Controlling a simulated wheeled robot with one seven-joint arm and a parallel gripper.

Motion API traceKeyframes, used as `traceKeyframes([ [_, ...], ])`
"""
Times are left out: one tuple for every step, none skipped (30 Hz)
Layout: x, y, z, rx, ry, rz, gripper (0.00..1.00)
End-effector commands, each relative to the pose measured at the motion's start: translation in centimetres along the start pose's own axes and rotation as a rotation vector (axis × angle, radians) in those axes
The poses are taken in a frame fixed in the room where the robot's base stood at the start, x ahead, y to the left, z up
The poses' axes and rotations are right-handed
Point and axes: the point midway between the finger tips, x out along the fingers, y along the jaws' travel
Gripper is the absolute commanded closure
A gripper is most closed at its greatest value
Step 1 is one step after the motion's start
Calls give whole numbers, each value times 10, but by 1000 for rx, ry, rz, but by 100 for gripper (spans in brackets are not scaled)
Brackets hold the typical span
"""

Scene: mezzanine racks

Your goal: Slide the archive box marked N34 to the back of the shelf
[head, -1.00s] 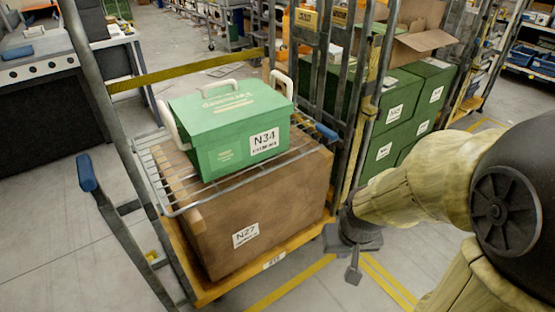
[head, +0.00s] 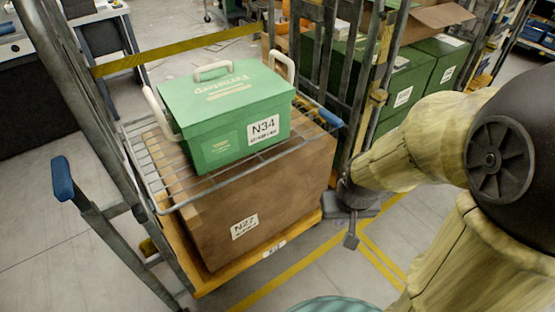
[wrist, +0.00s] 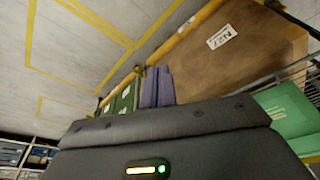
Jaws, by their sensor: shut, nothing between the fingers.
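The green archive box marked N34 (head: 225,115) has white handles and sits upright on a wire shelf (head: 160,203) of a rolling cage cart. Its labelled side faces me, and bare wire shows in front of it. Part of it shows at the right edge of the wrist view (wrist: 285,108). My gripper (head: 350,240) is low at the cart's front right, outside the frame and apart from the box. Its fingers (wrist: 158,87) are together and empty in the wrist view.
A brown box marked N27 (head: 270,200) fills the space under the wire shelf, on a yellow-orange base (head: 215,284). Metal posts stand at both sides, and a yellow strap (head: 175,52) crosses the back. More green boxes (head: 400,90) stand in a rack behind. Floor in front is clear.

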Motion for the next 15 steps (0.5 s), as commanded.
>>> traceKeyframes([
  [1, 0, -6, -14, 7, 2, 100],
  [2, 0, -10, -26, 15, 3, 100],
  [4, 0, -18, -48, 30, 4, 100],
  [7, -1, -24, -68, 44, 4, 100],
  [10, -1, -31, -90, 59, 4, 100],
  [14, -3, -42, -123, 82, 2, 100],
  [18, -4, -51, -149, 102, -1, 100],
  [22, -6, -60, -178, 124, -5, 100],
  [28, -10, -71, -214, 154, -14, 100],
  [33, -12, -80, -244, 178, -21, 100],
  [37, -16, -88, -270, 202, -31, 100],
  [43, -21, -98, -306, 235, -45, 100],
  [48, -24, -105, -330, 260, -57, 100],
  [52, -29, -112, -354, 286, -70, 100],
  [58, -35, -121, -385, 320, -89, 100],
])
